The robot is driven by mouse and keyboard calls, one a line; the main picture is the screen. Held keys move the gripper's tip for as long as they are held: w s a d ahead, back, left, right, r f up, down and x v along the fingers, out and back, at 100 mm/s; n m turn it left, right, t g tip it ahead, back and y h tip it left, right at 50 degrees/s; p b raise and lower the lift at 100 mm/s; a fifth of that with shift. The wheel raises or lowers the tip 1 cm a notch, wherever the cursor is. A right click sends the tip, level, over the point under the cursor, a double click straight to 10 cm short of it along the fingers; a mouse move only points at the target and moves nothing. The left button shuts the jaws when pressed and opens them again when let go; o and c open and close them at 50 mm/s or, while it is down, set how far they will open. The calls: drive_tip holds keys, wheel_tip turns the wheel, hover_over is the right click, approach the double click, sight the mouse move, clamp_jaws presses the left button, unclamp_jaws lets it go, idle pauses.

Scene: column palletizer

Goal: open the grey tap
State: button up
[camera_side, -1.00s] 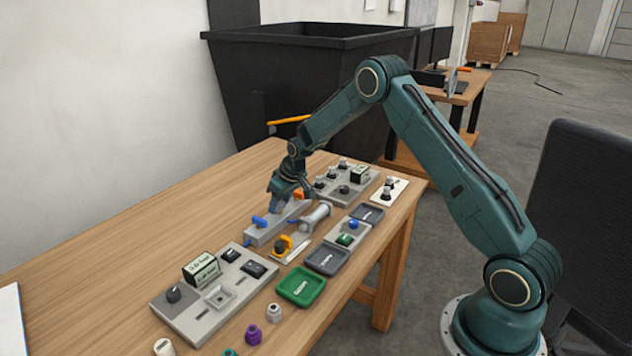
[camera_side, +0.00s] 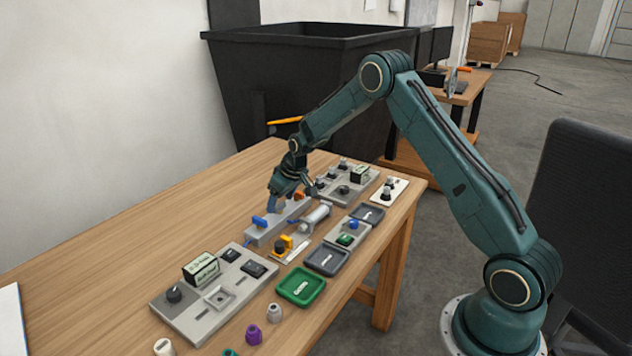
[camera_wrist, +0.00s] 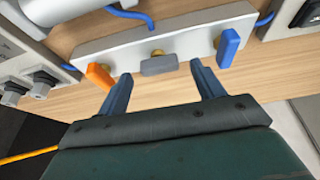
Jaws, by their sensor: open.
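The grey tap (camera_wrist: 159,65) is a small flat handle on a brass stem, at the middle of a pale grey block (camera_wrist: 185,32) in the wrist view. It lies along the block's length. An orange tap (camera_wrist: 99,76) is at its left and a blue tap (camera_wrist: 229,46) at its right. My gripper (camera_wrist: 161,70) is open, with one fingertip on either side of the grey tap, apart from it. In the side view my gripper (camera_side: 277,203) is over the block and hides the grey tap. The blue tap (camera_side: 260,221) shows there.
Control panels (camera_side: 190,318) lie at the near left and far right of the table. Green (camera_side: 301,288) and grey trays (camera_side: 327,262) lie at the front. The table's back left is clear.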

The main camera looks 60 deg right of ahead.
drive_tip(key=v, duration=1.2)
drive_tip(key=shift+s+r, duration=0.15)
drive_tip(key=shift+r, duration=0.1)
drive_tip(key=s+a+r, duration=1.1)
drive_tip(key=s+r, duration=0.3)
drive_tip(key=s, duration=0.2)
drive_tip(key=s+a, duration=0.2)
drive_tip(key=s, duration=0.8)
drive_tip(key=s+a+t, duration=0.1)
drive_tip(key=s+a, duration=0.2)
drive_tip(key=s, duration=0.6)
drive_tip(key=shift+s, duration=0.4)
